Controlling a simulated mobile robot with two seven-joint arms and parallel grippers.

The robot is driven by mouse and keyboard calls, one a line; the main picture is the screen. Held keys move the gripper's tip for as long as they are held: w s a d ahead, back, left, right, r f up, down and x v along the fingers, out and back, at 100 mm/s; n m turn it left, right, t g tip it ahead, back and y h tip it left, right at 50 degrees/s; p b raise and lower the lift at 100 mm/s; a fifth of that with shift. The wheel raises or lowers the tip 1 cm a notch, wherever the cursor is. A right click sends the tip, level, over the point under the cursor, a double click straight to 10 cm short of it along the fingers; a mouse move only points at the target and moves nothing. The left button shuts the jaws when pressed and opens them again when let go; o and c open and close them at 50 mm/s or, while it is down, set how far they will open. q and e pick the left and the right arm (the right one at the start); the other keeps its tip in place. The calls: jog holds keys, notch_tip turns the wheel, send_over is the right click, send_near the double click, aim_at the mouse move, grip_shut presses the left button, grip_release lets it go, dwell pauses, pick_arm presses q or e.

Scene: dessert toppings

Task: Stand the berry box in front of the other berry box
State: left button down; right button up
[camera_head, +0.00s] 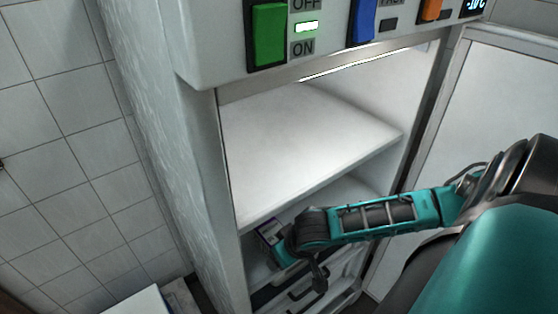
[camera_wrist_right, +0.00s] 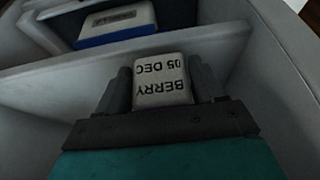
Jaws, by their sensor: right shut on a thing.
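The berry box (camera_wrist_right: 161,82) is pale, and its end reads "BERRY 05 DEC" upside down in the right wrist view. It sits between the two fingers of my right gripper (camera_wrist_right: 163,88), which is shut on it. In the head view my right arm reaches into the space under the freezer shelf. A small white and purple box (camera_head: 269,232) shows there beside the gripper; I cannot tell whether it is the held one. I cannot pick out a second berry box for sure. My left gripper is not in view.
The freezer shelf (camera_head: 300,140) above my arm is bare. Freezer walls stand close on both sides, with drawers (camera_head: 300,290) below. In the right wrist view a blue and white box (camera_wrist_right: 118,24) lies beyond a pale ledge (camera_wrist_right: 60,85). The open door (camera_head: 500,100) is at the right.

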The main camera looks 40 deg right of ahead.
jog(key=w, duration=0.3)
jog(key=shift+w+d, duration=0.1)
jog(key=shift+d, duration=0.05)
jog(key=shift+s+f+b, duration=0.2)
jog(key=shift+f+b, duration=0.15)
jog(key=shift+f, duration=0.35)
jog(key=shift+f, duration=0.2)
jog(key=o, duration=1.3)
jog(key=shift+s, duration=0.1)
jog(key=shift+c, duration=0.2)
jog(key=p+v, duration=0.2)
jog(key=v, duration=0.5)
jog(key=shift+s+r, duration=0.15)
jog(key=shift+r, duration=0.2)
